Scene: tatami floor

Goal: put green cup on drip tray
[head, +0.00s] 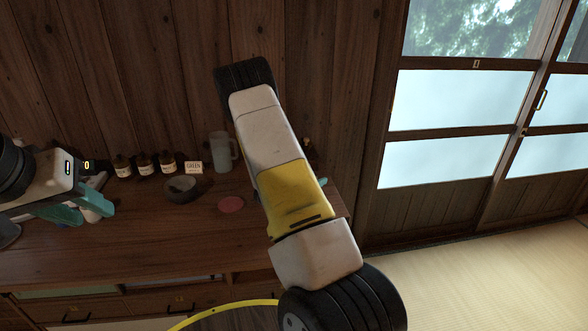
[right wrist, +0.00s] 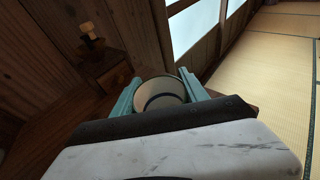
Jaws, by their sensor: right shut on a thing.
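My right gripper (right wrist: 159,78) has its teal fingers on both sides of a round cup (right wrist: 160,97) and is shut on it. The cup's pale inside and rim show; its outer colour is hard to tell. I cannot make out a drip tray for sure; a flat reddish disc (head: 231,204) lies on the counter.
Small dark bottles (head: 144,165), a label card (head: 194,167), a clear mug (head: 222,152) and a dark bowl (head: 181,188) stand along the wooden counter (head: 130,240). A wooden box with a knob on top (right wrist: 105,70) shows in the right wrist view. The counter's front is clear.

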